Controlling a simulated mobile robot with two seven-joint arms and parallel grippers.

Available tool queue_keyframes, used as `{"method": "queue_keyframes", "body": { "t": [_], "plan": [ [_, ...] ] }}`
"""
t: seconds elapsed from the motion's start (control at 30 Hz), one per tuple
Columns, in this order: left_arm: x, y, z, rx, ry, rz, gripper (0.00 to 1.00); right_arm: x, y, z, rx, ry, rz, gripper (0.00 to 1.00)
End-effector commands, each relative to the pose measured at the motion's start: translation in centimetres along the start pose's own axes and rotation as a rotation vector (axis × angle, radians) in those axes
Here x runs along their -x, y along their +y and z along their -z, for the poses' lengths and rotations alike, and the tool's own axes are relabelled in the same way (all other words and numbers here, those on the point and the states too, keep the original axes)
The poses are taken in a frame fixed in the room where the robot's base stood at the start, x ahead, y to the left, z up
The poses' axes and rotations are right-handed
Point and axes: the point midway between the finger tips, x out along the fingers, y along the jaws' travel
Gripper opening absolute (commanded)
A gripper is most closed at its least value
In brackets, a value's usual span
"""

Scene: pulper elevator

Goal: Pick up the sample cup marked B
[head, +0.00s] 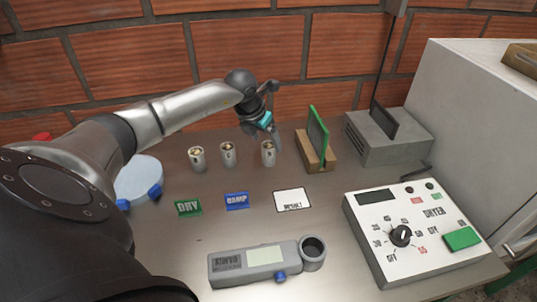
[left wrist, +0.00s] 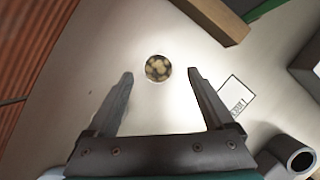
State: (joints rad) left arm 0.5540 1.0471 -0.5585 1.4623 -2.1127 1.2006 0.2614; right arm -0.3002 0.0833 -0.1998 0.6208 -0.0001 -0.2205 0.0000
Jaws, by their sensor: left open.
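Three small pale sample cups stand upright in a row on the metal table in the head view: a left cup (head: 197,158), a middle cup (head: 228,154) and a right cup (head: 268,155). Their letters are too small to read, so I cannot tell which is B. My left gripper (head: 272,136) is at the right cup, above and just behind it. In the left wrist view, the open, empty fingers (left wrist: 160,78) stand on either side of one round cup (left wrist: 158,68) filled with beans, just ahead of the fingertips. My right gripper is not in view.
A wooden block with a green panel (head: 318,135) stands close right of the cups. Green DRY (head: 188,207) and blue DAMP (head: 237,201) signs and a white card (head: 293,200) lie in front. A grey meter (head: 245,264) and a dryer panel (head: 400,225) are nearer.

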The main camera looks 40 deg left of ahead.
Motion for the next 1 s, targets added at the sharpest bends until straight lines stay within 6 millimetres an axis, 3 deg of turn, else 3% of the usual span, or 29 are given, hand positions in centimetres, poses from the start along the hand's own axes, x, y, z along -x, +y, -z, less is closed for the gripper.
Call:
{"method": "queue_keyframes", "body": {
  "t": [0.2,0.53,1.0],
  "plan": [
    [-2.6,0.1,0.0,0.0,-0.001,0.001,0.87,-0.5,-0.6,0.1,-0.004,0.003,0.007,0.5],
    [-2.9,0.2,0.0,0.0,-0.002,0.0,0.86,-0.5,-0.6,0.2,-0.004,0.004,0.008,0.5],
    [-2.9,0.2,0.0,0.0,-0.001,0.0,0.33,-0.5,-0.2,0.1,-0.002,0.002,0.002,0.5]
  ]
}}
